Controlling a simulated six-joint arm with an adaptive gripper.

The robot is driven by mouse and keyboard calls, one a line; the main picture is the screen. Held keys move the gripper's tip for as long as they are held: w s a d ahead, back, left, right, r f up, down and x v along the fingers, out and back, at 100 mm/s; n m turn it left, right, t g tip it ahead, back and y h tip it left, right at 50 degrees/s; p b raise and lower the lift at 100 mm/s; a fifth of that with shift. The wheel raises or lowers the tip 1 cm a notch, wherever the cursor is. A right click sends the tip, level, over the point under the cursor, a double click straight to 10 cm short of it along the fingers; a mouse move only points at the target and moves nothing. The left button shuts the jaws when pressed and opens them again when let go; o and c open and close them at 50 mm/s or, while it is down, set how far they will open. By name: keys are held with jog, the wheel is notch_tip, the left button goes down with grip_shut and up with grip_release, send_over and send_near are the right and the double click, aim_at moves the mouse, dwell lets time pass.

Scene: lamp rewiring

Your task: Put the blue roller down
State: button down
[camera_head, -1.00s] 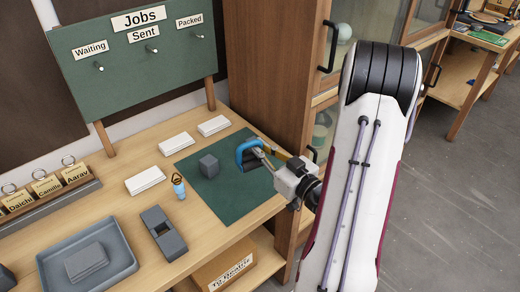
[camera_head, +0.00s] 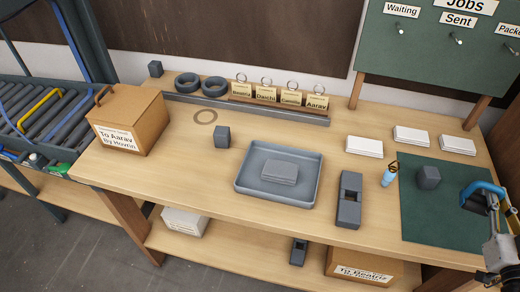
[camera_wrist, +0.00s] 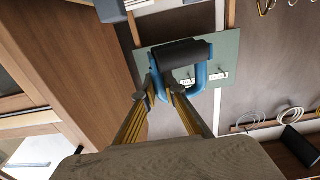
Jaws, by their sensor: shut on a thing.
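The blue roller (camera_head: 483,187) is at the right edge of the head view, above the dark green mat (camera_head: 428,222). In the wrist view the roller (camera_wrist: 200,76) shows as a blue frame with a dark cylinder across its far end. My gripper (camera_wrist: 158,92) is shut on its blue frame. In the head view my gripper (camera_head: 492,203) is partly cut off by the picture's edge. Whether the roller touches the mat cannot be told.
A grey block (camera_head: 428,178) stands on the mat, left of the roller. A small blue bottle (camera_head: 389,175), white stacks (camera_head: 411,136) and a dark grey tool (camera_head: 349,200) lie around the mat. A grey tray (camera_head: 250,186) is further left. The mat's front part is clear.

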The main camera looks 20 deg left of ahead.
jog(key=shift+r, duration=2.2)
jog(key=w+a+r, duration=0.1)
jog(key=w+a, duration=0.5)
jog(key=w, duration=0.3)
jog(key=w+a+r, duration=0.1)
jog(key=w+a, duration=0.5)
jog(key=w, duration=0.3)
jog(key=w+a+r+y, duration=0.1)
jog(key=w+a, duration=0.3)
jog(key=a, duration=0.8)
jog(key=w+a+r, duration=0.1)
jog(key=w+a, duration=0.3)
jog(key=a, duration=0.8)
jog(key=s+a+n+y, duration=0.1)
jog(key=s+a, duration=0.3)
jog(key=a, duration=1)
jog(key=s+a, duration=0.4)
jog(key=a, duration=1)
jog(key=s+a+f+n+y, duration=0.15)
jog(key=s+a+f, duration=0.25)
jog(key=s+a, duration=1.15)
jog(key=shift+a+f, duration=0.2)
jog(key=shift+f, duration=2.5)
jog(key=shift+f, duration=0.1)
